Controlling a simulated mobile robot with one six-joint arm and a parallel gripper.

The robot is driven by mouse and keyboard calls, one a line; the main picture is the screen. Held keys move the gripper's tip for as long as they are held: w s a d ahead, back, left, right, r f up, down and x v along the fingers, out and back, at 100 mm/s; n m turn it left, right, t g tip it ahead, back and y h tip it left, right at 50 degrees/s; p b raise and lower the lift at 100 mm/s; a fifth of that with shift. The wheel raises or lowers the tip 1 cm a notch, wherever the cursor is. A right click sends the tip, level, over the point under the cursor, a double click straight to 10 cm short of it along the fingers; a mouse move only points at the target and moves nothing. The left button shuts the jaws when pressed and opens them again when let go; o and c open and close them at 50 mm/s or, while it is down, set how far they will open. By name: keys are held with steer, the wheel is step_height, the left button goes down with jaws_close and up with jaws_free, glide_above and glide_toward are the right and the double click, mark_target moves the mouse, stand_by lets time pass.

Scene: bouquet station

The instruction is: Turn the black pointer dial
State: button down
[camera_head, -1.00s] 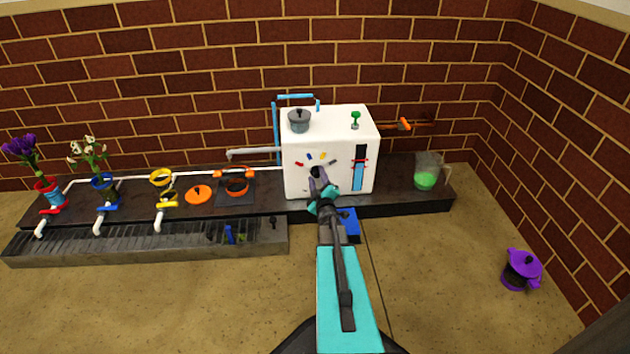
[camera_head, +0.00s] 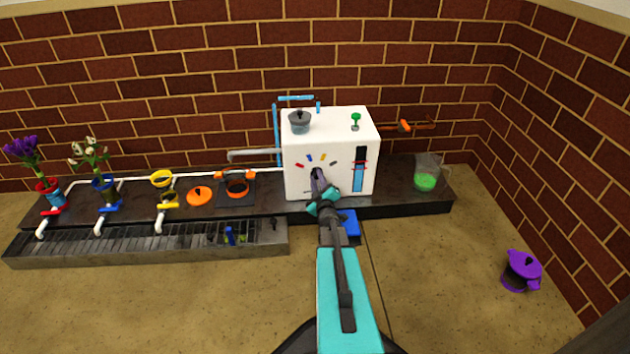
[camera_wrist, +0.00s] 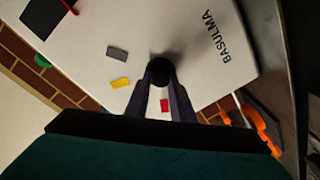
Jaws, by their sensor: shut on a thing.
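The black pointer dial (camera_wrist: 160,70) is on the front face of the white box (camera_head: 305,120). In the wrist view its round dark end sits between the two fingertips of my gripper (camera_wrist: 160,80). The fingers are shut on it. In the head view my gripper (camera_head: 318,181) covers most of the dial, so which way its pointer faces cannot be told. Coloured marks, among them a blue one (camera_head: 310,157) and a yellow one (camera_wrist: 120,84), form an arc around the dial. A red mark (camera_wrist: 164,105) shows between the fingers in the wrist view.
A blue gauge (camera_head: 358,177) is right of the dial. A grey-lidded pot (camera_head: 299,122) and a green knob (camera_head: 356,119) are on top of the box. A beaker of green liquid (camera_head: 426,181) stands right; flower vases (camera_head: 55,193) stand far left. A purple pot (camera_head: 520,270) is on the floor.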

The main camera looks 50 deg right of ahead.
steer(key=m+p, duration=0.1)
steer(key=m, duration=0.5)
steer(key=m+h, duration=0.1)
steer(key=m, duration=0.5)
steer(key=m+p, duration=0.1)
steer(key=m, duration=0.5)
steer(key=shift+w+d+f+p, duration=0.1)
steer(key=shift+d+f+p, duration=0.1)
steer(key=shift+f+p, duration=0.15)
steer(key=m, duration=0.3)
steer(key=m+g, duration=0.1)
steer(key=m, duration=0.2)
steer(key=shift+w+a+h, duration=0.15)
steer(key=shift+h, duration=0.25)
steer(key=shift+r, duration=0.1)
steer(key=c, duration=1.5)
jaws_free()
steer(key=shift+c, duration=0.2)
